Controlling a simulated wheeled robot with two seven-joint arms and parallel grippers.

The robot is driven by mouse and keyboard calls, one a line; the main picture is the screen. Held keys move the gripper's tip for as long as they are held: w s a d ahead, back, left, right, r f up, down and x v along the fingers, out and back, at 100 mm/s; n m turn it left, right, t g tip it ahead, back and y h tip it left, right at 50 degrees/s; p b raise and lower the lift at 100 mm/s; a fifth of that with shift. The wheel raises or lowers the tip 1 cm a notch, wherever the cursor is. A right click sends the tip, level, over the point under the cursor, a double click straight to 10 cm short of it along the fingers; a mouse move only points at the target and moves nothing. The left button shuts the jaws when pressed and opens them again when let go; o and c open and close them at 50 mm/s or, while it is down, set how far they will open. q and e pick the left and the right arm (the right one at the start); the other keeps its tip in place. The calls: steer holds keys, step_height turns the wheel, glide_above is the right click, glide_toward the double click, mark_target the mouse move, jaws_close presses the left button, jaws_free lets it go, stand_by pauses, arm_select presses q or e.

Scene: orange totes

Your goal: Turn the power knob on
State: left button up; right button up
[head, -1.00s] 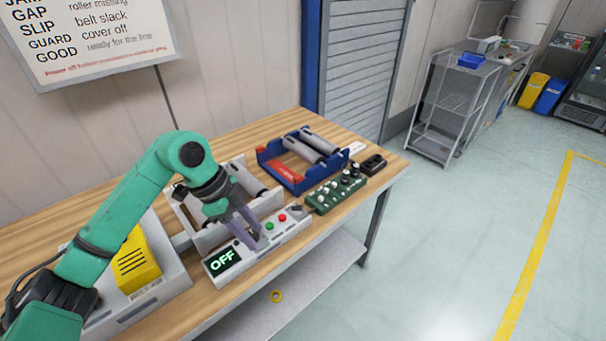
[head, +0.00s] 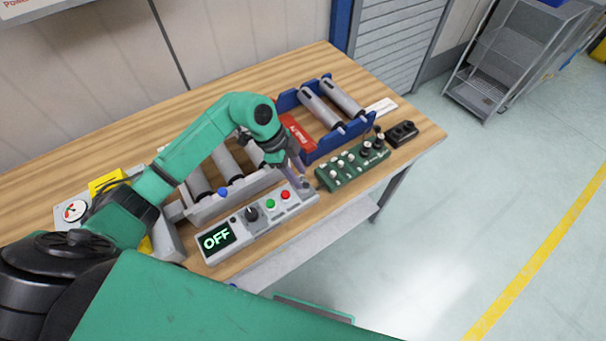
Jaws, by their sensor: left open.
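The pale grey control box (head: 240,249) lies along the front edge of the wooden bench. Its display (head: 216,238) reads OFF in green. A dark knob (head: 252,214) stands beside the display, clear of my gripper. A green button (head: 270,204) and a red button (head: 285,195) sit to its right. My left gripper (head: 302,180) points down at the right end of the box, past the red button. It is open, with its fingers close together in this view. Its tips partly hide that end, and I cannot tell whether they touch it. My right gripper is out of view.
A green board with knobs (head: 345,168) lies just right of the box, with a small black box (head: 402,133) beyond. A blue rack with grey rollers (head: 331,139) and a grey roller tray (head: 208,206) stand behind. A yellow block (head: 107,181) is at left.

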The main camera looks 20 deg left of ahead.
mark_target(305, 183)
arm_select(q)
steer(key=x, duration=0.3)
steer(key=shift+w, duration=0.35)
steer(key=shift+d+f, duration=0.1)
steer(key=shift+f, duration=0.15)
steer(key=shift+s, duration=0.3)
steer(key=shift+c, duration=0.9)
steer(key=shift+w, duration=0.15)
jaws_close()
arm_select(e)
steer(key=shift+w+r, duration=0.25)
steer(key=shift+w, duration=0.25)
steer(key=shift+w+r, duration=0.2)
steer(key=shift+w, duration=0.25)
